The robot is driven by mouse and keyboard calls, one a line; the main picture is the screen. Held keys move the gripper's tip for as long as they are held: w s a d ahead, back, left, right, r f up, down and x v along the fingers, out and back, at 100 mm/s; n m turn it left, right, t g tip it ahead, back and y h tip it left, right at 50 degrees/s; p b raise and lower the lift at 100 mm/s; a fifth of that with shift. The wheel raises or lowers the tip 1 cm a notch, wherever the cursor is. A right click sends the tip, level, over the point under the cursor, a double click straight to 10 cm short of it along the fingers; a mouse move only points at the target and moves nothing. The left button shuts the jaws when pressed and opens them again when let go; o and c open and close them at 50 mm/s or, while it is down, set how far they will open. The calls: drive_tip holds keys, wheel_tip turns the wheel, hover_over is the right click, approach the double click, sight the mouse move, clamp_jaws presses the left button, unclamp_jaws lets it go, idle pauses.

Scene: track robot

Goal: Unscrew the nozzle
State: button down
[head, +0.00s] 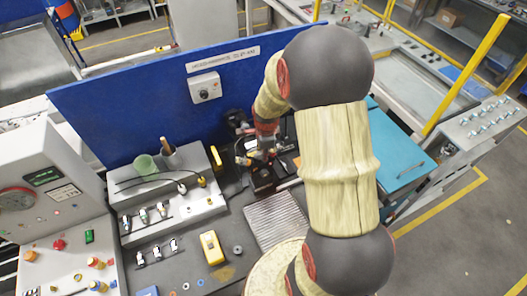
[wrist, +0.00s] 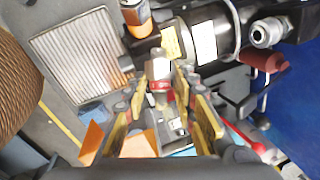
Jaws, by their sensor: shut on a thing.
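The nozzle (wrist: 157,68) is a small silver metal piece with a red band, in the middle of the wrist view. Its far end meets a dark cylindrical body with pale labels (wrist: 203,40). My gripper (wrist: 160,84) has its yellow-and-grey fingers on both sides of the nozzle and is shut on it. In the head view my gripper (head: 264,150) reaches down among dark parts at the back of the bench, near the blue panel. The nozzle cannot be made out there, hidden by the gripper and clutter.
A ribbed metal plate (head: 276,221) lies in front of the gripper. A grey fixture block (head: 172,205) with a green cup (head: 146,166) stands to the left. A yellow meter (head: 212,247) lies at the front. The blue panel (head: 130,110) closes off the back.

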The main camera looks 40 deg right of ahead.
drive_tip(key=shift+s+a+f, duration=0.1)
drive_tip(key=shift+s+f, duration=0.05)
drive_tip(key=shift+s, duration=0.1)
drive_tip(key=shift+s+a+f, duration=0.1)
drive_tip(key=shift+s+a, duration=0.15)
drive_tip(key=shift+s, duration=0.45)
drive_tip(key=shift+s+a, duration=0.2)
drive_tip(key=shift+s, duration=0.45)
drive_tip(key=shift+s+a, duration=0.2)
drive_tip(key=shift+s, duration=1.05)
drive_tip(key=shift+s, duration=0.15)
drive_tip(key=shift+s+a+r, duration=0.1)
drive_tip(key=shift+s+a, duration=0.1)
drive_tip(key=shift+s, duration=0.5)
drive_tip(key=shift+s+a+r, duration=0.1)
drive_tip(key=shift+s+a, duration=0.05)
drive_tip(key=shift+s, duration=0.5)
drive_tip(key=shift+s+a+r, duration=0.1)
drive_tip(key=shift+s+a, duration=0.1)
drive_tip(key=shift+s, duration=0.5)
drive_tip(key=shift+f, duration=0.1)
